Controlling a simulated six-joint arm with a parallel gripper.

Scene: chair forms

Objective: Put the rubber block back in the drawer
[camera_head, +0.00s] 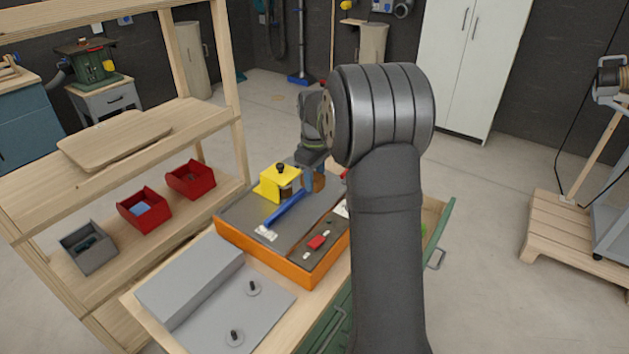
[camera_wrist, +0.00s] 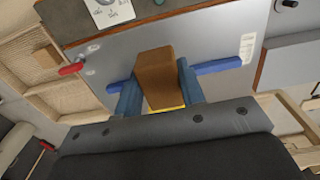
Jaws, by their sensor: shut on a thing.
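A brown block (camera_wrist: 155,70), which I take as the rubber block, is between the two blue fingers of my gripper (camera_wrist: 156,80) in the wrist view. The gripper is shut on it. In the head view my gripper (camera_head: 312,172) is above the back part of the orange-sided tray (camera_head: 267,257), beside a yellow device (camera_head: 272,184). The block shows there as a small brown patch (camera_head: 319,183), partly hidden. An open drawer with a green front (camera_head: 443,232) is at the right of the bench. My arm hides much of it.
A blue bar (camera_head: 285,208) and a red piece (camera_head: 318,242) lie on the tray. A grey box (camera_head: 190,278) stands at the bench's front left. Red bins (camera_head: 145,212) and a grey bin (camera_head: 88,248) sit on the wooden shelf at left.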

